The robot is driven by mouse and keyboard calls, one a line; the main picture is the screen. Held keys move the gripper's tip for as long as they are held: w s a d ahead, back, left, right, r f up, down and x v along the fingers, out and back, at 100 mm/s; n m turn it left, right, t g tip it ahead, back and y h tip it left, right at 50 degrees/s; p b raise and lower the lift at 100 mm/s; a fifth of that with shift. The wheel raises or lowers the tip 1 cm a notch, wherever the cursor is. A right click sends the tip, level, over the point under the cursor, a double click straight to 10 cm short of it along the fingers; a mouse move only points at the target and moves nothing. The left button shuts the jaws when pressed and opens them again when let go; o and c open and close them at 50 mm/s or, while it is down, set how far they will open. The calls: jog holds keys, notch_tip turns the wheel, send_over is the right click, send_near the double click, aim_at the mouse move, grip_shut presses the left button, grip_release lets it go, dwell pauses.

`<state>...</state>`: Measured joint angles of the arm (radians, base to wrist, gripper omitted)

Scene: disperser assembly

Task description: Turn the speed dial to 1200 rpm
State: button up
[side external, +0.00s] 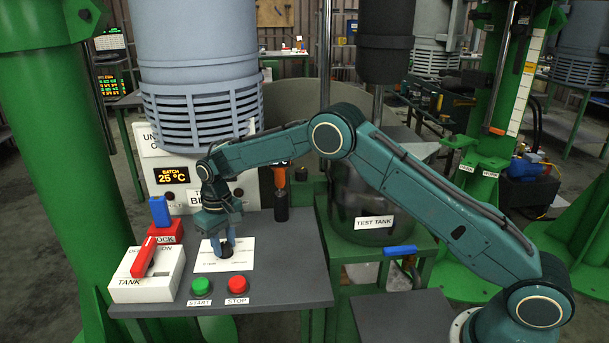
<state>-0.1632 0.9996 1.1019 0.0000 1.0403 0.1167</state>
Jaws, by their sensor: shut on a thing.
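The speed dial (225,252) is a small dark knob on a white label plate (242,262) on the grey control panel. My gripper (223,246) points down from above and is shut on the dial. Its blue fingers cover much of the knob, so the pointer and the speed marks cannot be read.
A green START button (200,286) and a red STOP button (237,285) sit just in front of the plate. A white TANK box with a red lever (143,258) and a red lock block (165,233) stand at left. A test tank (360,205) stands behind at right.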

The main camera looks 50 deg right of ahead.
jog(key=m, duration=0.4)
jog(key=shift+m, duration=0.4)
jog(key=m, duration=0.3)
jog(key=shift+m, duration=0.3)
jog(key=m, duration=0.4)
jog(key=shift+m, duration=2.1)
jog(key=o, duration=1)
